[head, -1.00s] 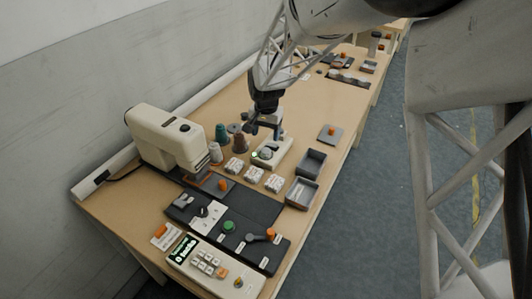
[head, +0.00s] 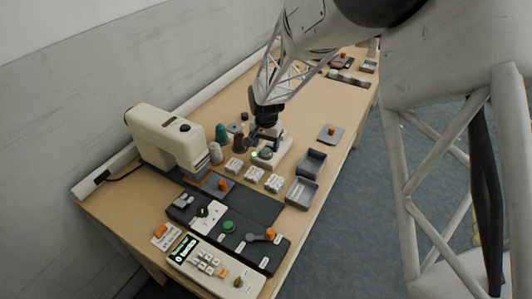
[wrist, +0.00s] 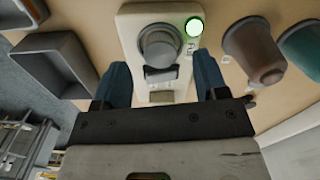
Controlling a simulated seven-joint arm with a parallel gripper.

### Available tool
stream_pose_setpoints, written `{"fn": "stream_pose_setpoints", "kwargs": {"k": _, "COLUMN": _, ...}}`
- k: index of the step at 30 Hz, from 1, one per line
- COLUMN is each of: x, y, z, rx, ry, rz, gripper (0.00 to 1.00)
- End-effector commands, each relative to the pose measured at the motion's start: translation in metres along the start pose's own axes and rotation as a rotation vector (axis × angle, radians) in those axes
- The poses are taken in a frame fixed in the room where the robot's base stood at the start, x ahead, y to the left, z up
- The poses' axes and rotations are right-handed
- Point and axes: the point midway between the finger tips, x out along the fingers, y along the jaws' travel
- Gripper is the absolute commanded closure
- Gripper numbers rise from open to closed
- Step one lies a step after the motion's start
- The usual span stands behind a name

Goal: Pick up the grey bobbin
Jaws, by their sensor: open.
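The grey bobbin (wrist: 158,48) sits on a white winder unit (wrist: 143,22) with a lit green lamp (wrist: 194,27). In the head view the winder (head: 284,151) stands near the middle of the table, with the grey bobbin (head: 266,153) on it. My gripper (wrist: 160,80) is open, its two blue fingers apart on either side of the winder's lower part in the wrist view. Nothing is between the fingertips except the view of the winder. In the head view my gripper (head: 264,135) is just above the winder. The height gap is hard to judge.
A brown thread cone (wrist: 254,52) and a teal cone (wrist: 302,45) stand right of the winder in the wrist view. Grey trays (head: 312,161) lie beside it. White labelled blocks (head: 254,173) and a sewing machine (head: 160,140) are nearby. Bare tabletop (head: 309,112) lies beyond.

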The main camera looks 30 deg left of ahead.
Motion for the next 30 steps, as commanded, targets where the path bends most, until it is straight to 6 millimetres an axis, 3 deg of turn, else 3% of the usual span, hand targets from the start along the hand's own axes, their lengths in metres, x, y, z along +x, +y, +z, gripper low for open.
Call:
{"fn": "stream_pose_setpoints", "kwargs": {"k": 8, "x": 0.024, "y": 0.0, "z": 0.0, "rx": 0.0, "ry": 0.0, "rz": 0.0, "gripper": 0.33}}
{"fn": "stream_pose_setpoints", "kwargs": {"k": 25, "x": 0.025, "y": 0.0, "z": 0.0, "rx": 0.0, "ry": 0.0, "rz": 0.0, "gripper": 0.33}}
{"fn": "stream_pose_setpoints", "kwargs": {"k": 30, "x": 0.025, "y": 0.0, "z": 0.0, "rx": 0.0, "ry": 0.0, "rz": 0.0, "gripper": 0.58}}
